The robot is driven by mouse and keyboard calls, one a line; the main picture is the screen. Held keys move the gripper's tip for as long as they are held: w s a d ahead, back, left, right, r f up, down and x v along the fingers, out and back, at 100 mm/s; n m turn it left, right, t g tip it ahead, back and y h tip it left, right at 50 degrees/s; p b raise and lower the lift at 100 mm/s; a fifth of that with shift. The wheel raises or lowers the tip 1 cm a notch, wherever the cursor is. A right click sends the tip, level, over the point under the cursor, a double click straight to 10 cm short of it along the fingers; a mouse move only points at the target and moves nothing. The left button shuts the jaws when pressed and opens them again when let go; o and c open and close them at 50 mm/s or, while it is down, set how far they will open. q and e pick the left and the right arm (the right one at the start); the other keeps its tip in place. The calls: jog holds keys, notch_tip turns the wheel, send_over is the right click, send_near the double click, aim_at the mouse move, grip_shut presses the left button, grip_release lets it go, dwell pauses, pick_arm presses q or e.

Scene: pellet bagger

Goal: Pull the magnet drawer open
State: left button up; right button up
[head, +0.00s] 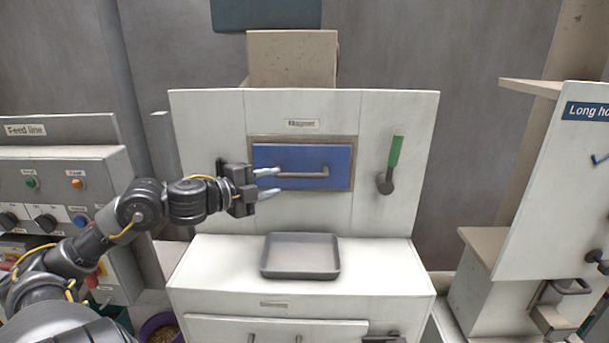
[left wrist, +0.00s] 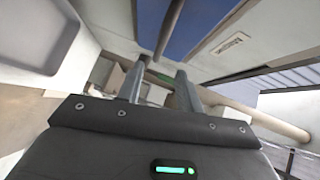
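The magnet drawer (head: 330,165) is a blue front set in a brown frame on the white machine panel, and it looks shut. Its grey-brown bar handle (head: 302,175) runs across the middle. My left gripper (head: 272,182) is open, its two pale fingers pointing right at the handle's left end. I cannot tell whether the fingers touch the handle or stand in front of it. In the left wrist view, the two fingers (left wrist: 160,85) are spread apart, with the blue drawer front (left wrist: 205,22) and the bar handle (left wrist: 170,25) beyond them. My right gripper is not seen.
A green-handled lever (head: 395,155) is right of the drawer. A grey tray (head: 300,273) lies on the white ledge below. A control panel (head: 60,170) with buttons and knobs stands at the left. A white cabinet (head: 555,190) stands at the right.

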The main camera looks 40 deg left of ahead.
aim_at(297, 175)
pick_arm(q)
jog(key=w, duration=0.5)
jog(key=shift+w+d+f+p, duration=0.35)
jog(key=shift+f+p, duration=0.05)
jog(key=shift+w+d, duration=0.1)
jog(key=shift+w, duration=0.2)
jog(key=shift+w+f, duration=0.1)
jog(key=shift+w, duration=0.4)
jog(key=shift+w+p, duration=0.25)
jog(key=shift+p, duration=0.05)
jog(key=shift+w+p, duration=0.35)
jog(key=shift+w+f+p, duration=0.15)
jog(key=shift+w+p, duration=0.15)
jog(key=shift+w, duration=0.3)
jog(key=shift+w+d+f, duration=0.1)
jog(key=shift+w+f, duration=0.05)
jog(key=shift+w, duration=0.1)
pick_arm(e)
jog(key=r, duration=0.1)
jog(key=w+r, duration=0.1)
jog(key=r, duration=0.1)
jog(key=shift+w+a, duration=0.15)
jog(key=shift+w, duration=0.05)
